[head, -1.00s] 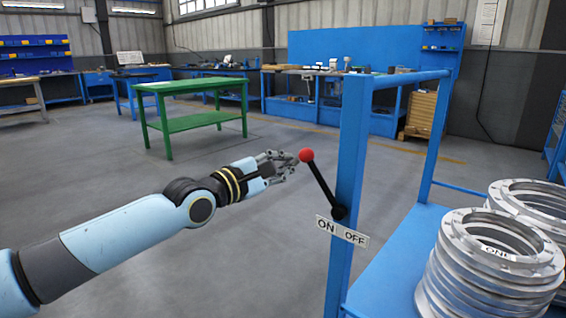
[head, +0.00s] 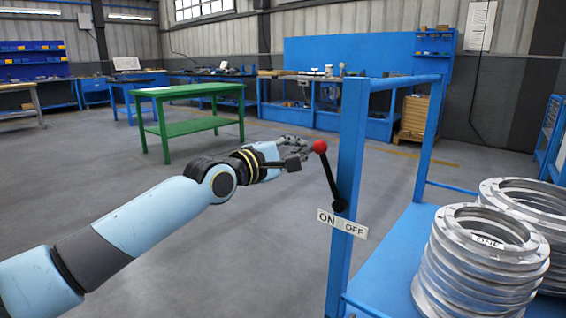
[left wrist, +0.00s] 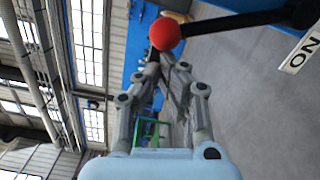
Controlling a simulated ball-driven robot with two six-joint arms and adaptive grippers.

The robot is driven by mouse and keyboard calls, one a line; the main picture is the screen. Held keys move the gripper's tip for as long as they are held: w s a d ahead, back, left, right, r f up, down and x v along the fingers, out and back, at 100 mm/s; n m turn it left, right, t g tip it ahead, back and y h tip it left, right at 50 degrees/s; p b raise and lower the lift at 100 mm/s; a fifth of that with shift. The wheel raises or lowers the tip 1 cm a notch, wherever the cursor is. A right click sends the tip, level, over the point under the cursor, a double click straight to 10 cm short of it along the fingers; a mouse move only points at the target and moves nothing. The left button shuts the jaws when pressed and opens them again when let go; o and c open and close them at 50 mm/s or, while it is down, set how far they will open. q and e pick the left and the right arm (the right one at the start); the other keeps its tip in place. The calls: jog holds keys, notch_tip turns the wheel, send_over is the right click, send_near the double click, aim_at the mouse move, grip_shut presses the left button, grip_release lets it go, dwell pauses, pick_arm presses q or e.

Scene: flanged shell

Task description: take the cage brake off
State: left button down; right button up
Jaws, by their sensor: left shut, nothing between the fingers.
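The brake lever is a black rod with a red ball knob (head: 319,147). It pivots low on the blue post of the cage (head: 349,165) and leans a little left of upright. A label (head: 342,224) below the pivot reads ON at left and OFF at right. My left gripper (head: 304,150) is shut and empty, its fingertips just left of the knob. In the left wrist view the red knob (left wrist: 165,34) is just beyond the fingertips (left wrist: 166,62); I cannot tell whether they touch. My right gripper is not in view.
Stacked metal flanged rings (head: 480,265) stand on the cage's blue deck (head: 392,262) at right. A green table (head: 190,92) stands behind my left arm. Blue benches line the back wall. The grey floor between is clear.

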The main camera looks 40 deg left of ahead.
aim_at(352, 144)
pick_arm(q)
jog(key=d+r+m+p, duration=0.1)
jog(key=d+m, duration=0.2)
jog(key=d+r+m+p, duration=0.1)
jog(key=d+m+p, duration=0.1)
jog(key=d, duration=0.2)
jog(key=d+r+m+p, duration=0.1)
jog(key=d+m+p, duration=0.1)
jog(key=d+m, duration=0.1)
jog(key=shift+s+d+r+m+g, duration=0.25)
jog(key=shift+s+d+m+g, duration=0.05)
jog(key=shift+s+d, duration=0.1)
jog(key=shift+d+f+m+p, duration=0.1)
jog(key=shift+d+m+p, duration=0.35)
jog(key=shift+d, duration=0.2)
jog(key=shift+s+d+f, duration=0.1)
jog(key=shift+d+f, duration=0.05)
jog(key=shift+d, duration=0.4)
jog(key=shift+d+f, duration=0.1)
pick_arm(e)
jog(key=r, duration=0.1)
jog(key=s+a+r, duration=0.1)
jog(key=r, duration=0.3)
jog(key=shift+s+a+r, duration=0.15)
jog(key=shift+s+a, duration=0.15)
